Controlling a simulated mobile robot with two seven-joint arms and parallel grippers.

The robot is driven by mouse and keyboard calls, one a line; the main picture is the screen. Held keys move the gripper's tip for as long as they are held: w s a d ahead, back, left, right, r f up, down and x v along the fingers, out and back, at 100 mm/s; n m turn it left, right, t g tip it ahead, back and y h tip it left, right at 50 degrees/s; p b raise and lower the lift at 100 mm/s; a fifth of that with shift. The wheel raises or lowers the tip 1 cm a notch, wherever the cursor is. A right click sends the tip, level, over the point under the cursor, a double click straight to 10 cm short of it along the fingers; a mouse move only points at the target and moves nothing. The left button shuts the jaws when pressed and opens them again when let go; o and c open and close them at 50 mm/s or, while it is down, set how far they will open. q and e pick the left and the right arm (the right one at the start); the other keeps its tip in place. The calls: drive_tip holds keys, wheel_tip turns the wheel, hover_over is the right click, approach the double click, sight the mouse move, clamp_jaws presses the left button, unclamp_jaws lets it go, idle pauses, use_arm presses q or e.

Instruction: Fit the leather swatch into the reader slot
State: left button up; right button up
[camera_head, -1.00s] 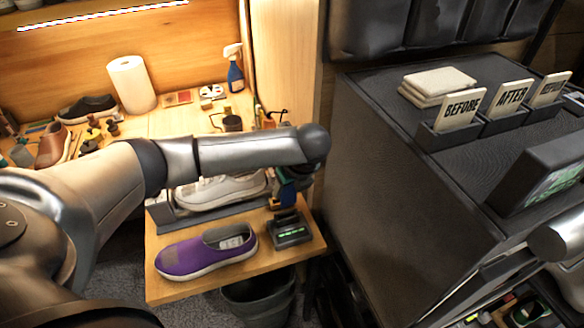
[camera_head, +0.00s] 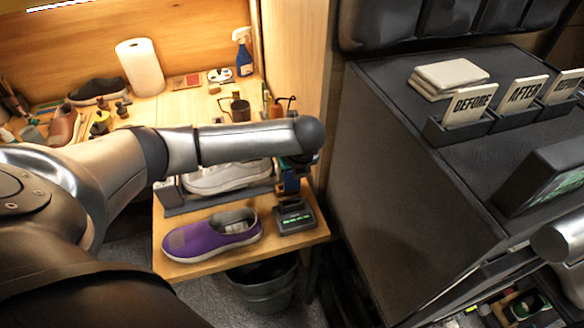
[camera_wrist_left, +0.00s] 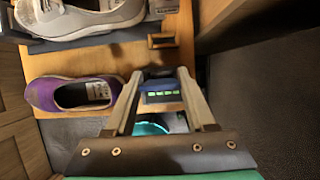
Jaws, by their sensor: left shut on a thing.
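My left gripper (camera_head: 291,187) hangs over the front wooden shelf, mostly hidden behind its own forearm in the head view. In the left wrist view its fingertips (camera_wrist_left: 160,74) are closed on a dark blue piece (camera_wrist_left: 158,73), which appears to be the leather swatch. The reader (camera_head: 295,217) is a small dark box with a green lit display, right of the purple shoe; it also shows between the fingers in the wrist view (camera_wrist_left: 162,97). The swatch is at or just above the reader's far side; its slot is hidden, so contact cannot be told. My right gripper is out of view.
A purple slip-on shoe (camera_head: 212,237) lies left of the reader. A white sneaker (camera_head: 228,176) sits in a grey tray behind it. A bin (camera_head: 265,286) stands below the shelf. A dark cabinet (camera_head: 400,165) rises close on the right.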

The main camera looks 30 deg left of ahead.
sight(293, 182)
use_arm(q)
drive_tip(key=shift+f+b, duration=1)
drive_tip(key=shift+f, duration=1.3)
drive_tip(key=shift+p, duration=0.3)
drive_tip(key=shift+p, duration=0.75)
drive_tip(key=shift+f+b, duration=0.8)
drive_tip(key=shift+f, duration=1.1)
drive_tip(key=o, duration=1.3)
drive_tip(key=shift+o, duration=0.2)
drive_tip(key=shift+r, duration=0.1)
